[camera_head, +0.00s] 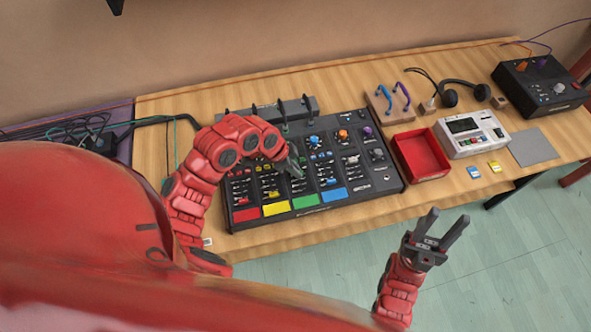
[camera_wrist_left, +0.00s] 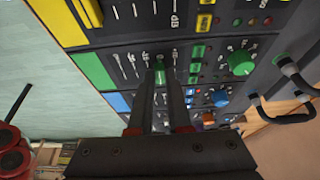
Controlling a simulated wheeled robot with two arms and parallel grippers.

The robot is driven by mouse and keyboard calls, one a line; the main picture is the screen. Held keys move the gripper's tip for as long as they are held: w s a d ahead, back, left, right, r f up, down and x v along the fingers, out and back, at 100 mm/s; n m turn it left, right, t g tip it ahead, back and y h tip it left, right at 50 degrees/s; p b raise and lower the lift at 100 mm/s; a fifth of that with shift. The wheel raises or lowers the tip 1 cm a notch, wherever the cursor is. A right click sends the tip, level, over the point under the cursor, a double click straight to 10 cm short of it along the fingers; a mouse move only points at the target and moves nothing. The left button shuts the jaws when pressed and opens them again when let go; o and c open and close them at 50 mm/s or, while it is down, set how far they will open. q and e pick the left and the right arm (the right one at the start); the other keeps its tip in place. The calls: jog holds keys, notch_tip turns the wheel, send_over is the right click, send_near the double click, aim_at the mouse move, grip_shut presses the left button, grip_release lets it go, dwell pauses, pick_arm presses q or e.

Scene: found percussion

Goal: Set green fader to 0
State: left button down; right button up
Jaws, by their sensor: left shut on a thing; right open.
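A black mixer (camera_head: 352,190) lies on the wooden table with red, yellow, green and blue blocks along its front edge. My left gripper (camera_head: 294,166) reaches over the middle of its panel, in the green channel's area. In the left wrist view, the left fingers (camera_wrist_left: 163,78) are shut on the small green fader cap (camera_wrist_left: 159,72), near the fader's slot and scale marks. The green block (camera_wrist_left: 93,71) and a green knob (camera_wrist_left: 241,62) show on either side of it. The cap is hidden by the gripper in the head view. My right gripper (camera_head: 448,217) is open and empty, in front of the table.
A red tray (camera_head: 420,156), a white device (camera_head: 470,133), headphones (camera_head: 463,91) and a black box (camera_head: 540,86) stand right of the mixer. Black handles (camera_wrist_left: 283,112) rise behind the mixer's knobs. Cables (camera_head: 75,127) lie at far left.

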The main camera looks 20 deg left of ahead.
pick_arm(q)
jog(key=shift+w+a, duration=0.1)
jog(key=shift+w, duration=0.05)
jog(key=c, duration=0.9)
grip_release()
jog(key=shift+o, duration=0.2)
jog(key=shift+r, duration=0.1)
jog(key=b+v, duration=0.1)
jog(key=v, duration=0.3)
jog(key=shift+a+r, duration=0.15)
jog(key=shift+r, duration=0.15)
jog(key=v, duration=1.2)
jog(key=shift+r+p, duration=0.35)
jog(key=shift+p, duration=0.05)
